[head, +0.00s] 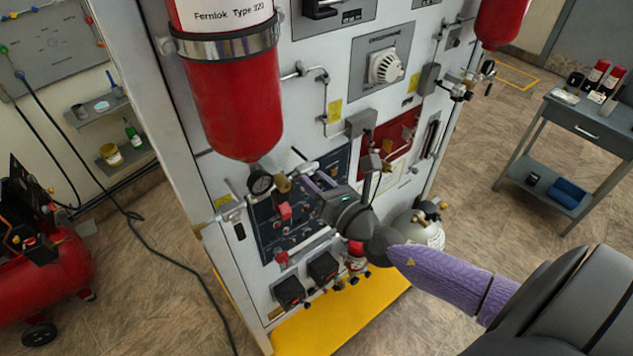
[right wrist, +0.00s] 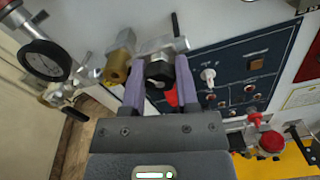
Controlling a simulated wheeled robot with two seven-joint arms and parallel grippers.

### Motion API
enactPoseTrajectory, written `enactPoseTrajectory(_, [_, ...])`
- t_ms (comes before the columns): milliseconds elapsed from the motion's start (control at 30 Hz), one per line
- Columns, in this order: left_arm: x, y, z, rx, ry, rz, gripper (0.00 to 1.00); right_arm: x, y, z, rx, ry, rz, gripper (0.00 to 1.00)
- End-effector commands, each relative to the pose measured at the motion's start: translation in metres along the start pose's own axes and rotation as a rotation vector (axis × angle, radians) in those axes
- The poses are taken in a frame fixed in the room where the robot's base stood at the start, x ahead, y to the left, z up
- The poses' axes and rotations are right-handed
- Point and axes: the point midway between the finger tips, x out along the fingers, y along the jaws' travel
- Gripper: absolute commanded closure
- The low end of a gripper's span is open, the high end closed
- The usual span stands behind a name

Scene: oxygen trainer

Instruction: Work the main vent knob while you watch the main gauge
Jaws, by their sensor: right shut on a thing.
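My right gripper (head: 314,180) reaches in from the right to the front of the white panel, below the large red cylinder. In the right wrist view, its two purple fingers (right wrist: 160,88) are shut on a black knob (right wrist: 158,72), which sits on a metal valve body (right wrist: 163,46). In the head view this gauge (head: 261,184) hangs under the red cylinder. Its face is too small there to read, and its needle value is unclear in the wrist view. My left gripper is out of view.
A brass fitting (right wrist: 118,62) sits close to the left finger. A dark blue control panel (right wrist: 250,75) with switches lies right of the gripper. The red cylinder (head: 228,100) overhangs the area. A red compressor (head: 45,265) and a grey cart (head: 590,125) stand apart.

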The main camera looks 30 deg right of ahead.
Motion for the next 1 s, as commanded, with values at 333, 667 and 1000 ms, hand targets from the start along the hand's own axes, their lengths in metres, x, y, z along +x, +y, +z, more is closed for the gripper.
enactPoseTrajectory(333, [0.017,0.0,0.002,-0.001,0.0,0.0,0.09,0.0,0.0,-0.002,0.237,-0.001,0.001,1.0])
enactPoseTrajectory(667, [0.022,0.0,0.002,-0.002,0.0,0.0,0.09,0.0,0.0,0.0,0.433,-0.002,0.0,1.0])
enactPoseTrajectory(1000, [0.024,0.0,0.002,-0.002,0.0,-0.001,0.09,0.0,0.001,0.0,0.518,-0.001,0.001,1.0])
